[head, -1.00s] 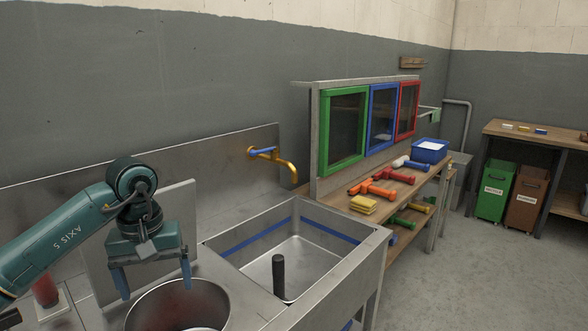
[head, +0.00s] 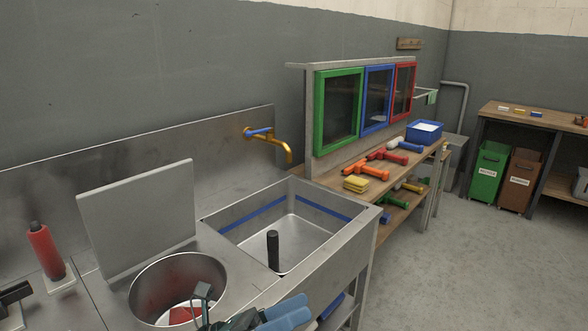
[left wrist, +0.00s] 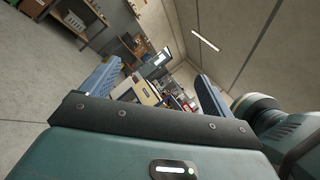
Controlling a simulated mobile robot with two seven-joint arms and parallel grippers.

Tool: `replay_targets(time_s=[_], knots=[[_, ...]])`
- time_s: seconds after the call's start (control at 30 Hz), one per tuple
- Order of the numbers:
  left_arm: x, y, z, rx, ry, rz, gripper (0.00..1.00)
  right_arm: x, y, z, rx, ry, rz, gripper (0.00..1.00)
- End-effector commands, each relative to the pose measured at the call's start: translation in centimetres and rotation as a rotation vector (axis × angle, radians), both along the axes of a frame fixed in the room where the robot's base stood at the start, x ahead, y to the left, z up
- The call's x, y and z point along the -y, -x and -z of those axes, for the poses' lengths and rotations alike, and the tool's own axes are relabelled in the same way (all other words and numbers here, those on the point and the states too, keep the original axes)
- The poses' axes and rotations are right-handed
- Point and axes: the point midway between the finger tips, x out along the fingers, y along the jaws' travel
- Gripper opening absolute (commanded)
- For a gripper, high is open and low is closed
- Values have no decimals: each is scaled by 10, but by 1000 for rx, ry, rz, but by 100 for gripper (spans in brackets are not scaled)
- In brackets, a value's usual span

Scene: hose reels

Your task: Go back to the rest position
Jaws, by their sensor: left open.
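My left gripper (head: 284,313) shows at the bottom edge of the head view, in front of the counter and the round pan (head: 178,272). Only part of it is in the picture, with its blue fingers low in the frame. In the left wrist view, the fingers of my left gripper (left wrist: 156,72) stand wide apart with nothing held between them. My right gripper is in neither view.
A steel sink (head: 312,262) with a black upright post (head: 272,250) lies beside the pan. A grey panel (head: 138,220) and a red cylinder (head: 45,250) stand at left. A brass tap (head: 280,145) juts from the back. Floor at right is clear.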

Motion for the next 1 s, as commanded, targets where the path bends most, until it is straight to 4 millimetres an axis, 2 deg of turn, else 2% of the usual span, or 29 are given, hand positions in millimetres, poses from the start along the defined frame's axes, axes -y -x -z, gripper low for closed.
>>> replay_targets(time_s=[0.03, 0.07, 0.13, 0.2, 0.3, 0.43, 0.5, 0.63, 0.73, 1.0], knots=[[-11, -4, 9, -233, 133, -66, 87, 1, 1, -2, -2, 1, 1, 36], [-20, -8, 16, -375, 217, -107, 87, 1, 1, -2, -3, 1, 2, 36], [-44, -14, 42, -709, 414, -198, 87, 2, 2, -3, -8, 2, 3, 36], [-70, -12, 79, -1039, 622, -291, 87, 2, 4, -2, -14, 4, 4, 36], [-103, 11, 141, -1468, 920, -422, 87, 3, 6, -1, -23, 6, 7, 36], [-126, 57, 202, -1852, 1224, -561, 87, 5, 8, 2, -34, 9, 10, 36], [-132, 79, 224, -1984, 1343, -617, 87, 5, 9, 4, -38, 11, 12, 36], [-137, 105, 245, -2121, 1477, -680, 87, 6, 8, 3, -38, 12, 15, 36], [-138, 113, 250, -2156, 1511, -698, 87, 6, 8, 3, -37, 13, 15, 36], [-138, 112, 250, -2157, 1510, -699, 87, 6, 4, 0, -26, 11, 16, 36]])
